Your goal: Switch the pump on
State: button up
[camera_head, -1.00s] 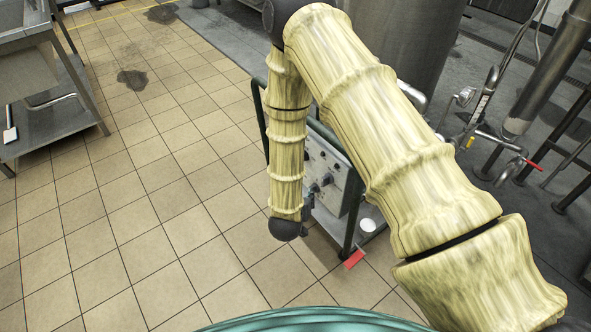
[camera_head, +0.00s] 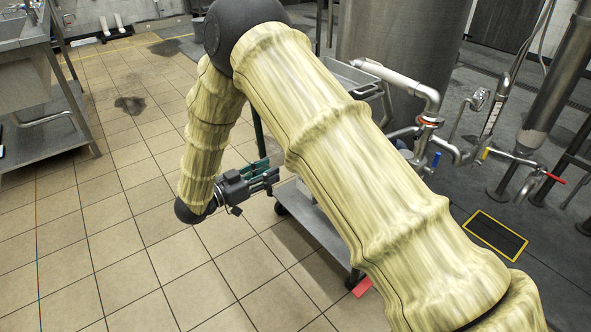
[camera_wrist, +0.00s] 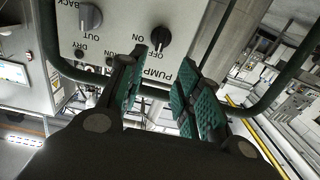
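The control panel (camera_wrist: 118,28) fills the top of the wrist view and appears upside down. A black pump knob (camera_wrist: 160,37) sits on it, with ON, OFF and PUMP lettering around it. My gripper (camera_wrist: 165,72) is open with teal pads on both fingers. Its fingers point at the panel, and the knob shows beyond the gap between the fingertips. The gripper looks empty, and I cannot tell how far the fingertips are from the knob. In the head view my gripper (camera_head: 268,174) points right, and my arm hides the panel.
A grey knob (camera_wrist: 90,17) marked BACK and OUT is beside the pump knob. A metal rail (camera_wrist: 60,62) curves around the panel. In the head view, the wheeled cart (camera_head: 318,232) stands beneath my arm. Pipes and valves (camera_head: 430,120) are at right.

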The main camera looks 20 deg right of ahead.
jog(key=b+x, duration=0.2)
jog(key=x, duration=0.8)
jog(key=shift+d, duration=0.25)
grip_shut()
